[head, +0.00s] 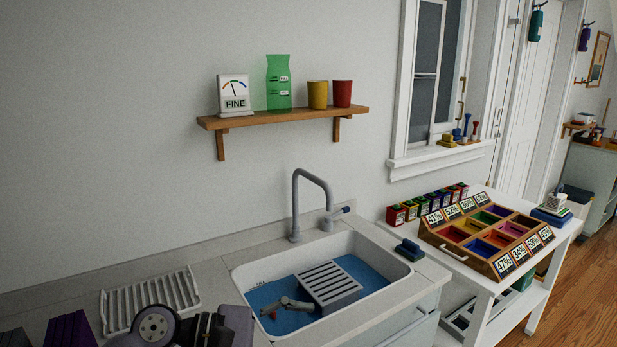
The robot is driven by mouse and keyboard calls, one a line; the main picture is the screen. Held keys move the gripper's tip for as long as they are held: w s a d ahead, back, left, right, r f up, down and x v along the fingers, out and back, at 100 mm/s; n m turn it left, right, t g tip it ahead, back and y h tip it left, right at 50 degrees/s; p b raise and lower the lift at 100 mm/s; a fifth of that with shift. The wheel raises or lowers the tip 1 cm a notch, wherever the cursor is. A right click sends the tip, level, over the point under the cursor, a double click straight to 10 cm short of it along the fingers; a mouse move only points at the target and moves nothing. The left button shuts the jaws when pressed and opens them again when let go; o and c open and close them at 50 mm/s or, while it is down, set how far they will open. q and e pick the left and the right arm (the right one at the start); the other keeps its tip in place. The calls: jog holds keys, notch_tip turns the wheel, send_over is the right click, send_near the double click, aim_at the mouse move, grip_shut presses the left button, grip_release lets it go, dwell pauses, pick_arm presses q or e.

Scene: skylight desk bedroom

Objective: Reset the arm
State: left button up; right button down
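A dark grey and black jointed part with a round disc (157,326) shows at the bottom edge of the head view, left of the sink. It looks like part of my own arm, but I cannot tell which one. No gripper fingertips can be made out, so neither gripper is clearly in view.
A white sink (400,271) holds blue water, a slatted grey rack (328,284) and a small grey object (287,306). A drying rack (152,299) lies left. A sorting tray (448,254) stands on the right table. A wooden shelf (284,118) holds a green carafe (278,84) and cups.

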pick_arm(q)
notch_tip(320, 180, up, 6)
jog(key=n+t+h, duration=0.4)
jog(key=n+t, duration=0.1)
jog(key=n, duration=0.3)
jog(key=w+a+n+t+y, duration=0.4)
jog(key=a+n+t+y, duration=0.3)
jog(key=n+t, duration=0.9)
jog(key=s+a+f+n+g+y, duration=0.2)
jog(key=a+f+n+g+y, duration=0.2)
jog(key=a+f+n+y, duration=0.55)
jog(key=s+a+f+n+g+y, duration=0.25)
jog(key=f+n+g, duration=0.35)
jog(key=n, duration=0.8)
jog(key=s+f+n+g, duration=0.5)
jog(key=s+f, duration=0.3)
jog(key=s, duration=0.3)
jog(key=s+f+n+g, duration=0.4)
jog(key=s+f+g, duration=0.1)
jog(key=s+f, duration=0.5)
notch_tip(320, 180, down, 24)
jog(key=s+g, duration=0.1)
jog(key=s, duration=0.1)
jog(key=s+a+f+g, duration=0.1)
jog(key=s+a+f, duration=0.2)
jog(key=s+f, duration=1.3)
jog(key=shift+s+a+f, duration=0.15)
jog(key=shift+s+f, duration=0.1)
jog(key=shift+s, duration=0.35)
